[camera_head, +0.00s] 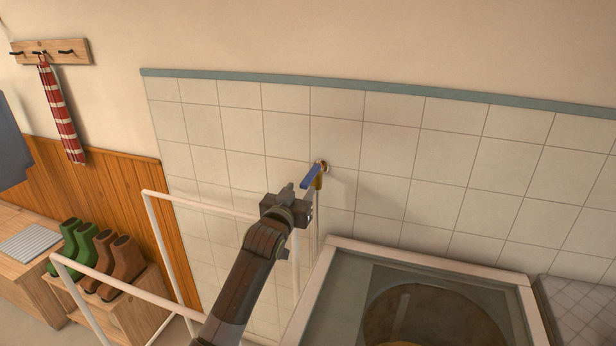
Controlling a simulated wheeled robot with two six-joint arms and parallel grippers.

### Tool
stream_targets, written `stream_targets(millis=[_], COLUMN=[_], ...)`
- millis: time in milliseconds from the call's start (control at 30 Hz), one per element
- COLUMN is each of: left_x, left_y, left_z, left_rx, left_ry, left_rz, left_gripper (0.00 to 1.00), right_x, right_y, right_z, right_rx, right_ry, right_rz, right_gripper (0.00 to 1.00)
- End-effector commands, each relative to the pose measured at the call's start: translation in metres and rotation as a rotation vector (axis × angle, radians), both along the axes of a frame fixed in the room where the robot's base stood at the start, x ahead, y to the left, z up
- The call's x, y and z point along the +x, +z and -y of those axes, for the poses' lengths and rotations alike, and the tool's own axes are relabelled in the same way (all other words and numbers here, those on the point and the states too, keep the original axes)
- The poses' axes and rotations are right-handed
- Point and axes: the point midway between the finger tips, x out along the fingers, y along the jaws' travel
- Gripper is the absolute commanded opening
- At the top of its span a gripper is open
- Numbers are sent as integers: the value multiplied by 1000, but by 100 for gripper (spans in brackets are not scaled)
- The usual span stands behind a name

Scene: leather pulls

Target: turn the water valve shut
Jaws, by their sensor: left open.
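The water valve (319,176) is a small brass tap on the tiled wall, with a blue lever handle (310,175). The lever slants from the brass body down and to the left. My left gripper (299,190) is open, with its fingers close to the lower left end of the lever. I cannot tell whether a finger touches the lever. Part of the lever's lower end is hard to see beside the fingers. My right gripper is not in view.
A white-framed, glass-topped unit (408,257) stands below right of the valve. A white rail frame (170,258) stands at the left. Boots (110,265) sit on a wooden bench, and a striped scarf (60,113) hangs from a rack. The wall around the valve is clear.

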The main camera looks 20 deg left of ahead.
Motion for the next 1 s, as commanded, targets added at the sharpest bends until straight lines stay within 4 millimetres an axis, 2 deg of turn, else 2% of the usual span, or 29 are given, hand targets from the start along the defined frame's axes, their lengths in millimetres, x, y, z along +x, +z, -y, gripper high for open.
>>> stream_targets(millis=[300, 500, 700, 1000], left_x=[41, 60, 70, 72], left_y=[2, 1, 0, 0], left_z=[1, 2, 2, 2], left_rx=[1, 1, 0, 0], left_ry=[0, 1, 0, 0], left_rz=[0, -1, 0, 1], left_gripper=[42, 42, 42, 42], right_x=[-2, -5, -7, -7], right_y=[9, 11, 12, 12], right_z=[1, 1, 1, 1], right_rx=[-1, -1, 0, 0], right_ry=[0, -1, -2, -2], right_rz=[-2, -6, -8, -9], right_gripper=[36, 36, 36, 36])
